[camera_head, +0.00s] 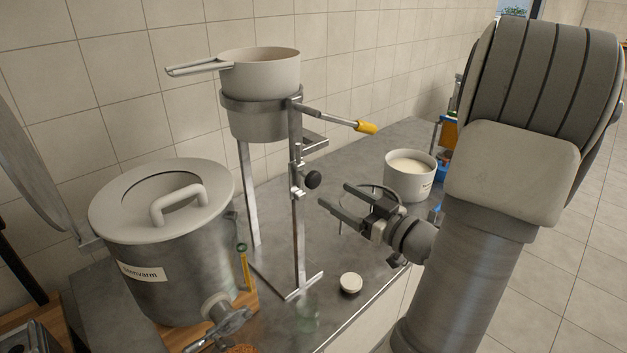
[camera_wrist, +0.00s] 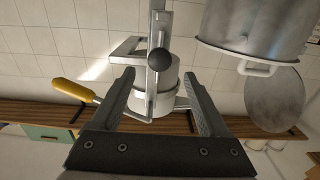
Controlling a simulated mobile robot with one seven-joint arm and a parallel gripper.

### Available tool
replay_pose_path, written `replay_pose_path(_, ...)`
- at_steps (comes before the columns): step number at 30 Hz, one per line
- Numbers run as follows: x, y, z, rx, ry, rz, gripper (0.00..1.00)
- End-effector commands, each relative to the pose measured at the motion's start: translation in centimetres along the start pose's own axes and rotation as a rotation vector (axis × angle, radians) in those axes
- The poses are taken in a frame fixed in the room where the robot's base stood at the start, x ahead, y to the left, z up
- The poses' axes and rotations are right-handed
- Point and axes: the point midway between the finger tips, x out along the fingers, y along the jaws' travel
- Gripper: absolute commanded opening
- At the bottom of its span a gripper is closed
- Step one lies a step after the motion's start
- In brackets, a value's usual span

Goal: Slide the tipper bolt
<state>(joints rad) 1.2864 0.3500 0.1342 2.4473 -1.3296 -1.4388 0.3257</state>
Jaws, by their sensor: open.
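The tipper is a metal stand with a pale pan (camera_head: 262,70) in a holder and a yellow-handled lever (camera_head: 366,127) on its right. The bolt appears to be the part with a dark round knob (camera_head: 313,179) on the stand's upright. In the wrist view the knob (camera_wrist: 159,61) lies between the fingertips in the picture, beyond them. My gripper (camera_head: 338,198) is open and empty, right of and slightly below the knob, apart from it. Its fingers (camera_wrist: 158,76) point towards the stand. The yellow handle (camera_wrist: 76,90) shows left in the wrist view.
A lidded steel vessel (camera_head: 165,270) with a tap stands left of the stand. A white-filled pot (camera_head: 410,178) stands behind my gripper.

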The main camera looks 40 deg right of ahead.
Motion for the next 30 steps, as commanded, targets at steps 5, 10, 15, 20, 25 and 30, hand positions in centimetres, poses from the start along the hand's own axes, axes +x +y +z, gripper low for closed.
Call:
replay_pose_path(5,4.0,-0.1,0.0,0.000,0.000,-0.004,0.78)
replay_pose_path(10,6.8,-0.1,0.0,-0.001,0.000,-0.003,0.78)
replay_pose_path(15,8.3,0.0,0.0,-0.001,0.000,-0.001,0.78)
replay_pose_path(20,8.6,0.0,0.0,-0.001,-0.001,0.001,0.78)
replay_pose_path(25,8.6,0.0,0.0,-0.001,-0.001,0.001,0.78)
replay_pose_path(30,8.6,0.0,0.0,-0.001,-0.001,0.001,0.49)
